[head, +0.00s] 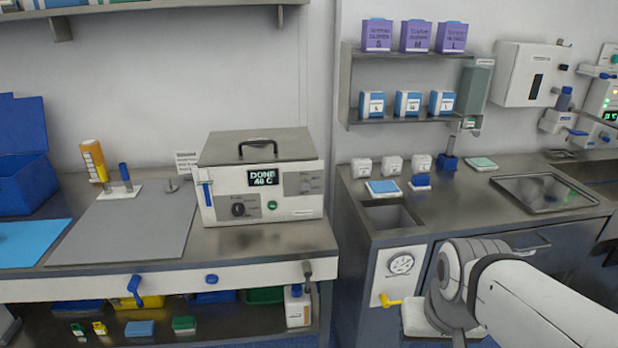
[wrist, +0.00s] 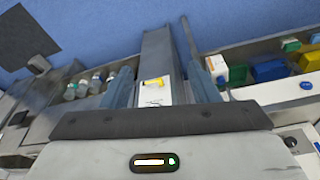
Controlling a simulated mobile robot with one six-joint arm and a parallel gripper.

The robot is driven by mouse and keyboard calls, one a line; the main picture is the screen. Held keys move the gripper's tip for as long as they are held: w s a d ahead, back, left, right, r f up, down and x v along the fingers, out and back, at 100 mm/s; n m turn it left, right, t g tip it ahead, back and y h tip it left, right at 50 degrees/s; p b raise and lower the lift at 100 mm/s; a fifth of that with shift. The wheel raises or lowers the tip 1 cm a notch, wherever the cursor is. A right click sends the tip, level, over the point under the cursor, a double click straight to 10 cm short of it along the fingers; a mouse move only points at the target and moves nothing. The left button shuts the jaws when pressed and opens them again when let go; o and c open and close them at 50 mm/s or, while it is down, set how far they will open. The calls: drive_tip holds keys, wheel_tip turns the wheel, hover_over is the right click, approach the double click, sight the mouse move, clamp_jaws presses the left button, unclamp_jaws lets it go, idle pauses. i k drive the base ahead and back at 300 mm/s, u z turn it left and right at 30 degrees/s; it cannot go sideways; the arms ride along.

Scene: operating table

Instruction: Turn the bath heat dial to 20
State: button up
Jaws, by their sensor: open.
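The bath (head: 261,182) is a white and steel box with a black lid handle, standing on the left steel bench. Its display (head: 262,178) reads DONE and what looks like 40 C or 48 C. The black round heat dial (head: 238,210) is on its front panel, lower left; its setting is too small to read. A green button (head: 272,205) is right of the dial. My gripper (wrist: 163,82) shows in the wrist view with its two fingers apart and nothing between them. It is far from the dial, near the right cabinet; the bath is not clear in that view.
A grey mat (head: 135,225) lies left of the bath. Blue and grey levers (head: 135,290) stick out from the bench front. The right cabinet has a gauge (head: 401,263) and a yellow tap (head: 390,299). Floor shows between the benches.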

sight(304, 184)
drive_tip(key=z, duration=1.45)
drive_tip(key=k, duration=1.15)
drive_tip(key=u, duration=1.8)
drive_tip(key=i, duration=1)
drive_tip(key=u, duration=0.05)
